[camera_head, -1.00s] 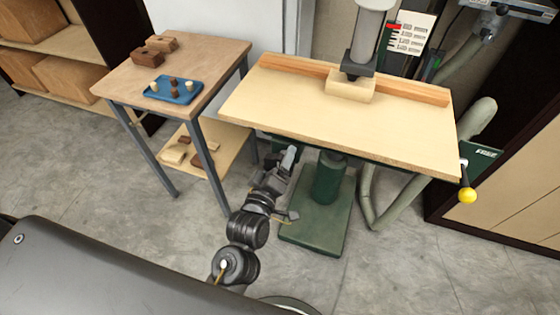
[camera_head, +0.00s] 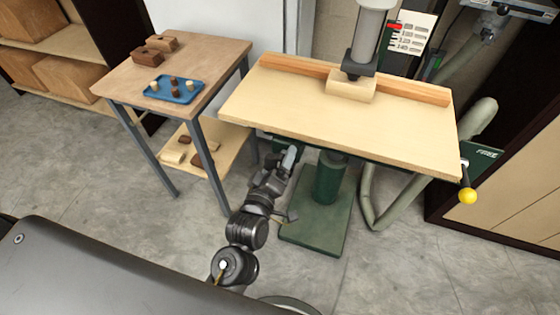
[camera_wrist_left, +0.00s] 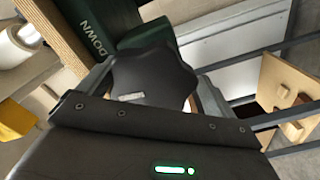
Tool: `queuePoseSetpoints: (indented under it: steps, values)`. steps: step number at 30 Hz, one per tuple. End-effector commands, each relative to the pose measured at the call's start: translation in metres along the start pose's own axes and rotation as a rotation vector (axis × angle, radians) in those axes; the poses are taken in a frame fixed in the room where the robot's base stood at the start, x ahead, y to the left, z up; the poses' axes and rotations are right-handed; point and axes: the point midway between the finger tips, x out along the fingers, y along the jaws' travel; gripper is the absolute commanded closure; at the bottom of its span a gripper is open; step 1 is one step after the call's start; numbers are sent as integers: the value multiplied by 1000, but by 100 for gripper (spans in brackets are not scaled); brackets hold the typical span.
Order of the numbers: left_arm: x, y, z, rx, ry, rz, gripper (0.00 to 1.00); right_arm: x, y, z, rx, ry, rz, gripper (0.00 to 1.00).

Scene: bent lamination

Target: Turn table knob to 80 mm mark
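The table knob (camera_wrist_left: 150,78) is black and lobed, with a small pale mark on its rim. It sits between the two fingers of my left gripper (camera_wrist_left: 153,92) in the left wrist view, with a finger against each side. In the head view my left gripper (camera_head: 285,160) is under the left front edge of the tilted wooden table (camera_head: 340,122), which hides the knob. A green housing (camera_wrist_left: 98,22) marked "DOWN" is beside the knob. I cannot make out an 80 mm scale or mark. My right gripper is not in view.
A yellow-ended lever (camera_head: 467,195) stands off the table's right end. A green pedestal (camera_head: 325,180) is below the table. A side table (camera_head: 215,55) with a blue tray (camera_head: 192,96) stands at left. A wood block (camera_head: 350,88) lies under the grey spindle (camera_head: 370,35).

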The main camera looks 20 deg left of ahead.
Motion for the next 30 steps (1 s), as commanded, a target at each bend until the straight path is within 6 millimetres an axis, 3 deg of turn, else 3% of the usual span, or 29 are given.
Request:
queuePoseSetpoints:
  steps: [14, 30]
  values:
    - [-5, 3, 0, -3, 2, 9, 3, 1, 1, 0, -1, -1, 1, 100]
    - [-98, 0, 0, -3, 3, 4, 3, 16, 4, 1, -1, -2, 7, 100]
